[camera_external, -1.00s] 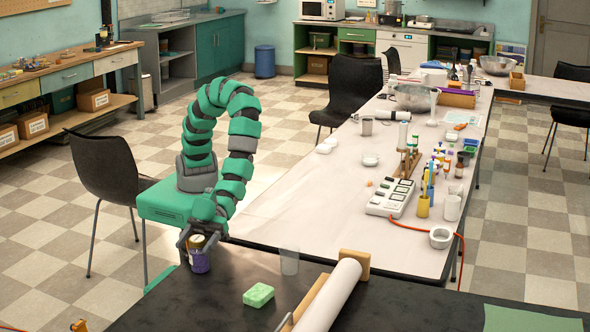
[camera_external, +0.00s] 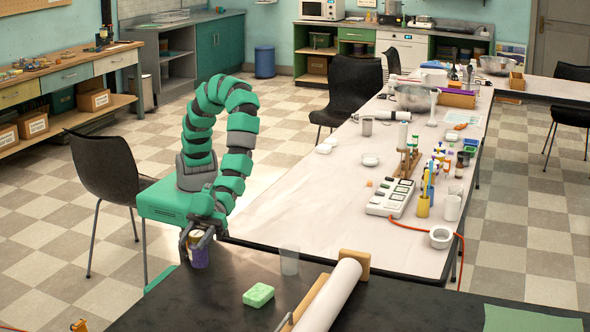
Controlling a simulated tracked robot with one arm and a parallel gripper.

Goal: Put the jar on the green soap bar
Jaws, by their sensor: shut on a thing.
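The jar (camera_external: 199,257) is small and purple with a pale label and a tan top. It is at the left end of the black table. My gripper (camera_external: 197,238) is around the upper part of the jar and shut on it. The jar looks upright; I cannot tell whether its base touches the table. The green soap bar (camera_external: 258,295) lies flat on the black table, to the right of the jar and nearer the camera. Nothing is on top of the soap.
A clear cup (camera_external: 289,261) stands on the black table (camera_external: 200,305) behind the soap. A white paper roll (camera_external: 330,297) on a wooden holder lies right of the soap. The table between jar and soap is bare. A long pale table (camera_external: 300,215) with many items lies behind.

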